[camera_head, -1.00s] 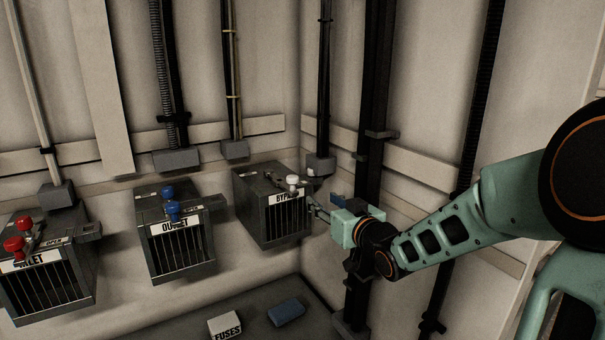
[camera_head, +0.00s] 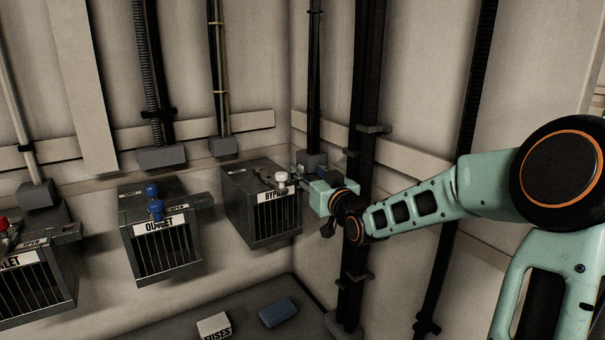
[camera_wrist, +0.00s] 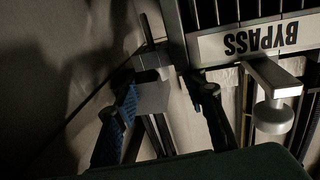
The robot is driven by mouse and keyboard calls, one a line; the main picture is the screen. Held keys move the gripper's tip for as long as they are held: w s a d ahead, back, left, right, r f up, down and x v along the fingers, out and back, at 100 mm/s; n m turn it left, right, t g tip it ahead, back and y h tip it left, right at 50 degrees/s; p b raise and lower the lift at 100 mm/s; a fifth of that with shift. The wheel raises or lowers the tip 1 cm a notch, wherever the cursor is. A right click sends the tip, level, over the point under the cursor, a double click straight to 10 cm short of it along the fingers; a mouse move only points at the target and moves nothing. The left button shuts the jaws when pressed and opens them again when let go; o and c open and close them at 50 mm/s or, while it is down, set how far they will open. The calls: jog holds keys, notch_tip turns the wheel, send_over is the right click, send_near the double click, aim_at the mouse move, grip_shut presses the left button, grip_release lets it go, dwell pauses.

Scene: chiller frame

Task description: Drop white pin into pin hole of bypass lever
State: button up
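The bypass box (camera_head: 265,212) hangs on the wall beside the corner. Its BYPASS label (camera_wrist: 247,40) is upside down in the wrist view. A white round knob (camera_head: 281,178) is at its top front edge. In the wrist view this knob (camera_wrist: 273,117) sits by a pale flat lever bar (camera_wrist: 272,77). I cannot tell a separate white pin or the pin hole. My gripper (camera_head: 302,184) is at the right of the knob, apart from it. In the wrist view its fingers (camera_wrist: 168,108) are spread, with a grey block (camera_wrist: 152,97) showing between them; I cannot tell whether they touch it.
The outlet box (camera_head: 160,245) with blue knobs and the inlet box (camera_head: 38,285) with a red knob are to the left. Dark vertical pipes (camera_head: 368,110) stand close behind my gripper. A FUSES box (camera_head: 214,326) and a blue block (camera_head: 279,312) lie below.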

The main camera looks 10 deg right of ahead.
aim_at(304, 169)
jog(key=shift+x, duration=1.75)
grip_shut()
